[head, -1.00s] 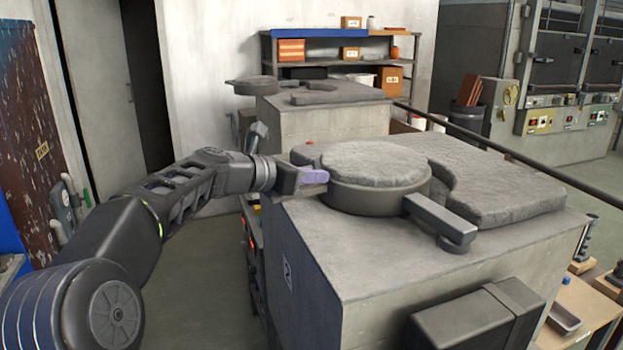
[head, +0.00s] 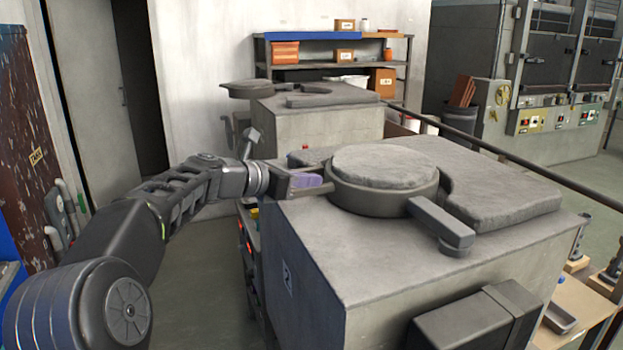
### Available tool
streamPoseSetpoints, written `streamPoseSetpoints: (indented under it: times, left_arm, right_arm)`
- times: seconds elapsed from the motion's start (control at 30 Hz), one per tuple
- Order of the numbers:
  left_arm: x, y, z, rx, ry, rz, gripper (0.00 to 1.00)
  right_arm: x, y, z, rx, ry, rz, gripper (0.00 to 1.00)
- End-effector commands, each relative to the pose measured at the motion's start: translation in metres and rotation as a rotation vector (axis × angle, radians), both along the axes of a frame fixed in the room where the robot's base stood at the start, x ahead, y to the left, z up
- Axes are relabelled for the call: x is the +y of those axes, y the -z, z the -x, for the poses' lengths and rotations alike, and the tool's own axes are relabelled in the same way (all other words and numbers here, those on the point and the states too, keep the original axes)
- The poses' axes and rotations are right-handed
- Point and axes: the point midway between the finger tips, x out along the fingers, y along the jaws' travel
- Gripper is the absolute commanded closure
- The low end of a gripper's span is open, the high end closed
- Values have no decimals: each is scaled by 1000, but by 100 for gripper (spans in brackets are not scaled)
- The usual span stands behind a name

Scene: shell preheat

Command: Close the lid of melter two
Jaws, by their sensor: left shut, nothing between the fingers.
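The near melter (head: 330,262) is a grey block with a small mark that looks like a 2 on its left face. Its round, rough-topped lid (head: 385,167) lies flat beside the curved cutout of the slab (head: 500,190). An arm (head: 437,220) joins the lid to a pivot at the front right. The melter's opening is hidden. My left gripper (head: 312,183), with a purple pad showing, is shut and empty at the lid's left rim. I cannot tell whether it touches the rim. My right gripper is not in view.
A second melter (head: 310,125) with its round lid (head: 252,88) swung left stands behind. A shelf (head: 400,70) is at the back wall. A dark rail (head: 540,172) runs along the right side. A dark box (head: 475,325) sits at the near melter's front.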

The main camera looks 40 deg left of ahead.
Motion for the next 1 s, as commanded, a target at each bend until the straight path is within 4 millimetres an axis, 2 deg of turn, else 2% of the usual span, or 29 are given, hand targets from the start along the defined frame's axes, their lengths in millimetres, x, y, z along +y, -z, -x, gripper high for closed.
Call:
streamPoseSetpoints:
  times: [0.03, 0.2, 0.4, 0.6, 1.0]
  left_arm:
    - [6, -4, 13, -4, -4, -1, 100]
    - [18, -15, 50, -3, -5, -1, 100]
    - [29, -26, 80, -2, -5, -1, 100]
    - [31, -29, 90, 1, -1, -1, 100]
    - [31, -30, 90, 0, -2, -1, 100]
  right_arm:
    - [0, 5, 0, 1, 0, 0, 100]
    - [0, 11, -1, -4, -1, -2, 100]
    - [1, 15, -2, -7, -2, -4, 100]
    - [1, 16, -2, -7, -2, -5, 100]
    - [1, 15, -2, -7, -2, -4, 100]
